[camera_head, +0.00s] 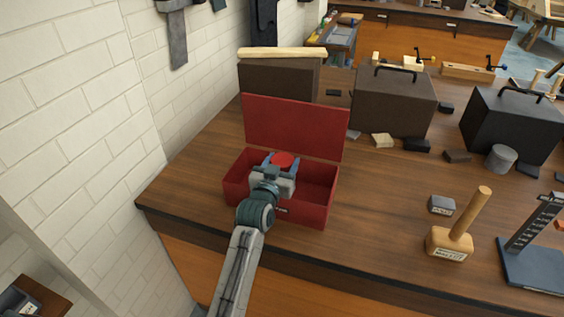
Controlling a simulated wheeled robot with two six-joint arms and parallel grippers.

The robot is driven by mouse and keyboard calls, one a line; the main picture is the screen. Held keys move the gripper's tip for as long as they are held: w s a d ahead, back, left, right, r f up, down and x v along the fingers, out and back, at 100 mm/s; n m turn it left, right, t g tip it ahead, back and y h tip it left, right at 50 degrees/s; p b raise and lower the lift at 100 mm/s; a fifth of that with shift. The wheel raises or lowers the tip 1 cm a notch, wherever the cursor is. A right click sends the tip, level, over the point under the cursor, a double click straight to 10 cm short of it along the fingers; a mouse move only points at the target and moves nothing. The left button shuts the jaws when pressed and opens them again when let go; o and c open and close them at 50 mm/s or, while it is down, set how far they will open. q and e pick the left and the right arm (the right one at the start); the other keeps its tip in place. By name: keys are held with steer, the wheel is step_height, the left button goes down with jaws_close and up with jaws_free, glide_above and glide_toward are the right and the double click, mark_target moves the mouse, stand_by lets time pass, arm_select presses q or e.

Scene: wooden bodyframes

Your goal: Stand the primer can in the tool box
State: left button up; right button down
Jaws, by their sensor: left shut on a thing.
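The red tool box (318,207) stands open on the workbench, its lid (293,128) raised at the back. My left gripper (282,166) is over the left part of the box and shut on the primer can. Only the can's round red top (282,159) shows between the fingers; the gripper hides its body. The can looks upright, but I cannot tell whether it touches the box floor. The right part of the box looks empty. My right gripper is not in view.
A wooden mallet (447,243) and a small grey block (441,205) lie right of the box. Dark cases (393,103) stand behind it, with a grey cylinder (501,158) farther right. The bench just right of the box is clear. A brick wall (88,130) rises at left.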

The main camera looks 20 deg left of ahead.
arm_select(q)
steer(key=shift+f, duration=0.4)
steer(key=o, duration=1.2)
steer(key=shift+r, duration=0.15)
steer(key=shift+r, duration=0.3)
steer(key=shift+s+r, duration=0.15)
steer(key=shift+s, duration=0.05)
steer(key=s+b, duration=0.3)
steer(key=s, duration=0.8)
steer(key=shift+s+a, duration=0.2)
steer(key=shift+s, duration=0.15)
